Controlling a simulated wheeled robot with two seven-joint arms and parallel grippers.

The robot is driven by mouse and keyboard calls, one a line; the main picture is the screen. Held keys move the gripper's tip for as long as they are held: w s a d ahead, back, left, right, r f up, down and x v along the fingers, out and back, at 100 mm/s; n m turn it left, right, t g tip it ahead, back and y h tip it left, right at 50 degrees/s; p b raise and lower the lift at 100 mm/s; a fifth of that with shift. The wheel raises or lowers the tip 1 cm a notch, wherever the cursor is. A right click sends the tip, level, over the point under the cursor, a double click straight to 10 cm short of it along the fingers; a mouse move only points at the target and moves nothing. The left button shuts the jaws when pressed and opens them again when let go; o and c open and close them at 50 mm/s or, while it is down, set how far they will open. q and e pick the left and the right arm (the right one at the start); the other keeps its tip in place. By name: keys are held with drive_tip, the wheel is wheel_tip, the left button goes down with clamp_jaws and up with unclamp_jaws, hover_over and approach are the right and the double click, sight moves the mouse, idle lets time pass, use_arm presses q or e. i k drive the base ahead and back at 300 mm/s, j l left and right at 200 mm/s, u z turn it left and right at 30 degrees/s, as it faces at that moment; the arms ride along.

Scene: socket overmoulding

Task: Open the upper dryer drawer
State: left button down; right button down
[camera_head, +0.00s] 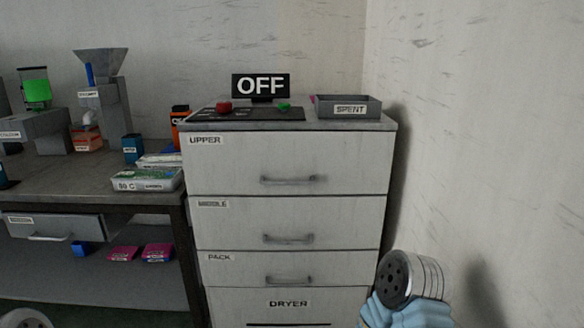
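The dryer cabinet (291,222) stands in the middle, a light grey unit with stacked drawers. Its upper drawer (240,165), labelled UPPER, is the top one. It is shut, flush with the front, and has a horizontal bar handle (288,180). Below it are the middle drawer (235,225) and the pack drawer (235,268), both shut, and a panel marked DRYER (288,303). Part of my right arm shows at the lower right, beside the cabinet's lower right edge. A small part of my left arm shows at the bottom left corner. Neither gripper shows, and nothing visible touches the handle.
On the cabinet top are an OFF sign (261,86), a control panel (245,113) with red and green buttons, and a SPENT tray (348,107). A workbench (60,180) with devices adjoins on the left. A wall (490,130) stands close on the right.

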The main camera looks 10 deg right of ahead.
sight(249, 162)
drive_tip(key=i+j+z, duration=0.2)
drive_tip(key=i+z, duration=0.3)
drive_tip(key=i+j+z, duration=0.45)
drive_tip(key=i, duration=0.15)
drive_tip(key=l+u, duration=0.15)
drive_tip(key=u, duration=0.2)
drive_tip(key=k+l+u, duration=0.1)
drive_tip(key=u, duration=0.25)
